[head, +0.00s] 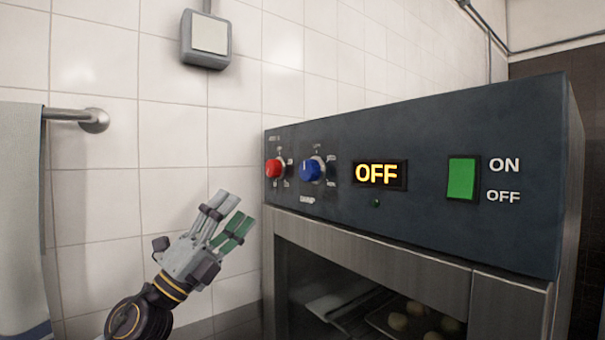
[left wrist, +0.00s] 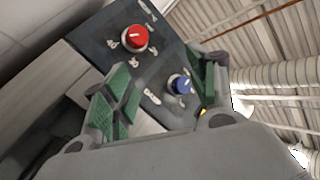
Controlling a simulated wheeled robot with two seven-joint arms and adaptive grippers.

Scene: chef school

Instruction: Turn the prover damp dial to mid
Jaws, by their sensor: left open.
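The prover's dark control panel (head: 430,215) fills the right of the head view. The blue damp dial (head: 310,169) sits on it above a small label that reads like DAMP. In the left wrist view the blue dial (left wrist: 181,85) shows between my finger pads, farther off. The red dial (head: 274,168) is left of the blue one; it also shows in the left wrist view (left wrist: 134,38). My left gripper (head: 228,218) is open and empty, left of the panel and below the dials, touching neither. My right gripper is in neither view.
A lit OFF display (head: 380,173) and a green switch (head: 462,179) are right of the dials. The prover's glass door (head: 380,290) is below, with pale dough pieces inside. A towel (head: 20,200) hangs on a rail (head: 75,116) at the left.

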